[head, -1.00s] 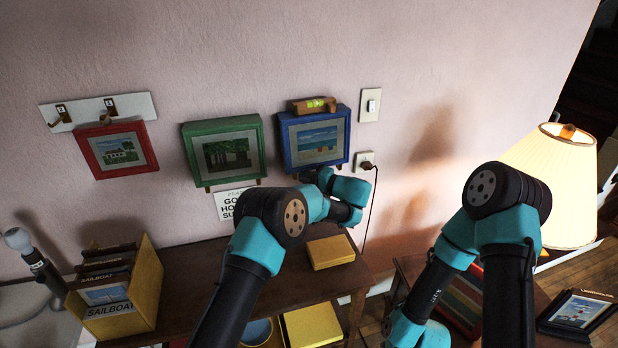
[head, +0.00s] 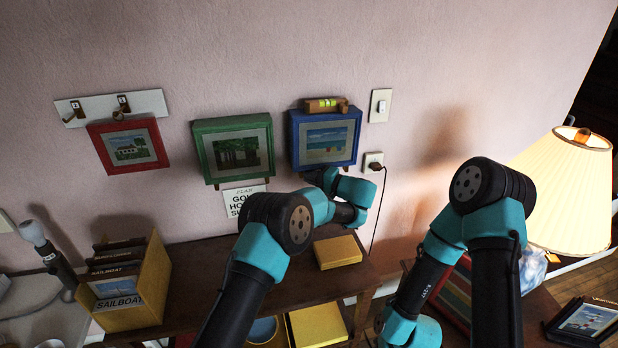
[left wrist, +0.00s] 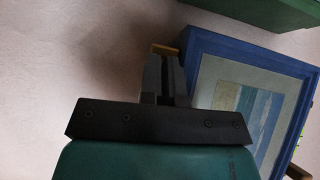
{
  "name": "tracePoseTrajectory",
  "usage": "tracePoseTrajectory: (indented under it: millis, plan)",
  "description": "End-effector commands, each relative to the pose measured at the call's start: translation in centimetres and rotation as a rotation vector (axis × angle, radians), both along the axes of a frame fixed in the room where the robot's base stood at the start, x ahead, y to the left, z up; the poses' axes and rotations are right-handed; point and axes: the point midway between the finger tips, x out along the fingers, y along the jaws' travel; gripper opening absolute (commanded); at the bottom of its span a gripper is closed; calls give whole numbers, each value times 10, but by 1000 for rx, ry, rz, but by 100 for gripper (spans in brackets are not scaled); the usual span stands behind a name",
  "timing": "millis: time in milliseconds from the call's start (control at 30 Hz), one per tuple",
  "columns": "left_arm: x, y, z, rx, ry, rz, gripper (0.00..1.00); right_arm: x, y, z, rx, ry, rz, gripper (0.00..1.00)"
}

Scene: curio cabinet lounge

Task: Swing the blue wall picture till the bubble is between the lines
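The blue wall picture (head: 295,140), with a beach scene, hangs at the right of the row of pictures. It also shows in the left wrist view (left wrist: 240,50). A wooden level (head: 340,104) with a yellow-green vial sits on its top edge; the bubble is too small to place against the lines. My left gripper (left wrist: 166,62) is at the picture's lower edge, near its lower left corner, with its fingers close together. A small wooden tab (left wrist: 165,50) shows at the fingertips; I cannot tell whether they grip it. My right gripper is out of view.
A green picture (head: 199,153) and a red picture (head: 98,148) hang to the left. A light switch (head: 380,105) and a plugged-in socket (head: 373,160) are close on the right. A side table (head: 290,285) stands below, and a lit lamp (head: 562,190) at right.

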Motion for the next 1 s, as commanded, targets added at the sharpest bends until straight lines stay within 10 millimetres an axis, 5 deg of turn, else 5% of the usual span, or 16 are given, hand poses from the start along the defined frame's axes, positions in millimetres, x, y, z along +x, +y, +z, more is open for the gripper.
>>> tracePoseTrajectory:
  millis: [333, 1000]
  plan:
    - [-15, -23, 0, -1, 3, -2, 0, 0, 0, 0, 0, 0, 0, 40]
    - [-85, -127, 5, 0, -2, -3, 0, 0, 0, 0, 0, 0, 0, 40]
